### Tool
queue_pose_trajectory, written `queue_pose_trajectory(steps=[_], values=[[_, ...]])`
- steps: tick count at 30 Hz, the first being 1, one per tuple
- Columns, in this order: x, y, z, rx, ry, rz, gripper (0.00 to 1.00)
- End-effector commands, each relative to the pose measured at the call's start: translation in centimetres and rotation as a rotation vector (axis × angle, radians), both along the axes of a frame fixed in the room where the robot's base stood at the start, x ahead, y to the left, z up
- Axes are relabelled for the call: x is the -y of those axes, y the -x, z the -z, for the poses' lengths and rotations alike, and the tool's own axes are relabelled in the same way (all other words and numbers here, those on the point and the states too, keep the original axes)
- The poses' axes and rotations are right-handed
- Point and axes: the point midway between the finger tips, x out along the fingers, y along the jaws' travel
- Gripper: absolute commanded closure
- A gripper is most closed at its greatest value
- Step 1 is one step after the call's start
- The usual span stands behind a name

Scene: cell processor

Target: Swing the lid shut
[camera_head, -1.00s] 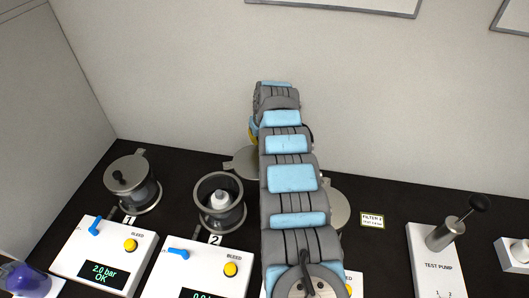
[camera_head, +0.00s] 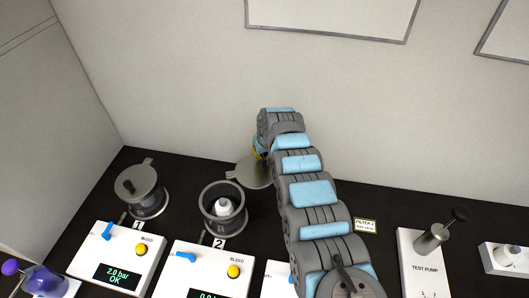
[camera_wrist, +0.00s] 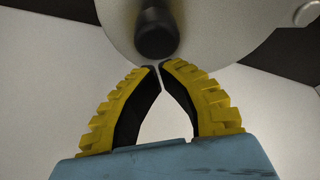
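The open vessel at station 2 (camera_head: 223,222) is a grey cylinder with a white-capped piece inside. Its flat grey lid (camera_head: 252,172) is swung out to the back right, clear of the opening and partly hidden by my arm. In the wrist view a grey lid (camera_wrist: 215,30) with a black knob (camera_wrist: 156,30) fills the top. My gripper (camera_wrist: 160,67) has its yellow-backed fingers drawn together, tips almost meeting, just below the knob. Nothing shows between them, and I cannot tell whether they touch the lid. In the head view the gripper is mostly hidden behind my arm.
Vessel 1 (camera_head: 148,203) at the left has its lid on. Control boxes (camera_head: 118,257) with blue levers and yellow buttons stand in front. A test pump (camera_head: 425,265) stands at the right. The wall is close behind the dark bench.

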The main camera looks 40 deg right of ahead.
Motion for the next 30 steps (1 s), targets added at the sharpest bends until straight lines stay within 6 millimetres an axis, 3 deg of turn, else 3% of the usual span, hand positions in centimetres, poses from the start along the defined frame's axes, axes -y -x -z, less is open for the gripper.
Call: queue_pose_trajectory(steps=[12,30], values=[[-0.3,1.4,0.0,0.002,-0.002,0.003,1.00],[-0.5,1.4,-0.2,0.005,-0.001,0.004,1.00]])
